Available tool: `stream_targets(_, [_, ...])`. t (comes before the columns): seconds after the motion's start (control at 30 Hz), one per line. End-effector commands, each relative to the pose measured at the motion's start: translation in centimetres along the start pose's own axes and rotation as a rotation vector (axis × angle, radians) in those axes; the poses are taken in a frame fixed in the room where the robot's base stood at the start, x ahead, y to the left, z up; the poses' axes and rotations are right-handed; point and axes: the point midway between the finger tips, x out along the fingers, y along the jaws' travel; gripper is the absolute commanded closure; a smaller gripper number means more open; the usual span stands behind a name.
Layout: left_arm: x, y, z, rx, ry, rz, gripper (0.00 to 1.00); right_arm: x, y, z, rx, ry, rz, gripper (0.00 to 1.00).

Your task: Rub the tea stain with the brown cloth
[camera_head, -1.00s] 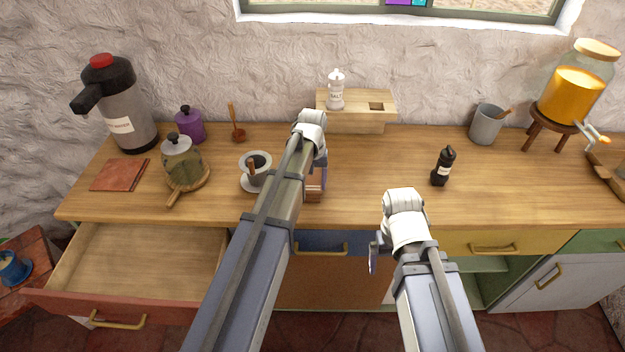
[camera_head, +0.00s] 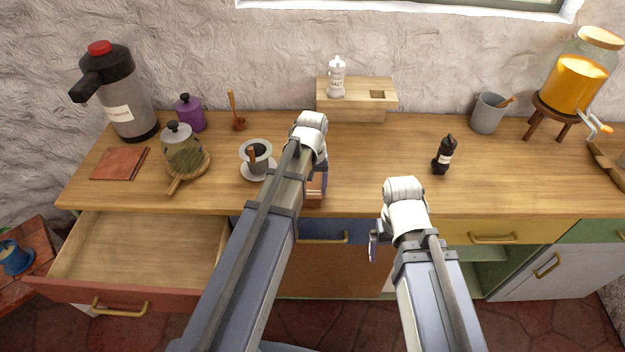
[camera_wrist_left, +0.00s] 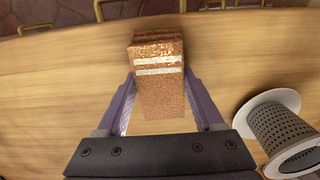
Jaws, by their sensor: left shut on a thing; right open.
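The brown cloth (camera_wrist_left: 158,55) is a folded, speckled block with two pale stripes. My left gripper (camera_wrist_left: 160,82) is shut on it, one finger on each side. In the head view the cloth (camera_head: 315,192) shows partly beneath the left gripper (camera_head: 320,170), near the counter's front edge. I cannot tell whether it touches the wood. No tea stain shows; the arm and cloth may hide it. My right gripper (camera_head: 375,243) is open and empty, in front of the counter edge.
A glass jar (camera_head: 182,150) and reddish-brown flat square (camera_head: 118,163) are farther left. A black bottle (camera_head: 442,156) stands right. An open drawer (camera_head: 140,245) juts out at left.

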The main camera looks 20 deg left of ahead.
Motion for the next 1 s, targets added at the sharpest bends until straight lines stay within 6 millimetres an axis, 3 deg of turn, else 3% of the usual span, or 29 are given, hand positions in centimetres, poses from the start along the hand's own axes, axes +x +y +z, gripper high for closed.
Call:
stream_targets(0.47, [-0.5, 0.0, 0.4, -0.001, 0.003, 0.000, 0.76, -0.5, 0.1, 0.0, 0.000, 0.000, 0.000, 0.00])
stream_targets(1.0, [-5.5, 0.0, 0.4, -0.001, 0.003, 0.000, 0.76, -5.5, 0.5, 0.3, 0.000, 0.000, 0.000, 0.00])
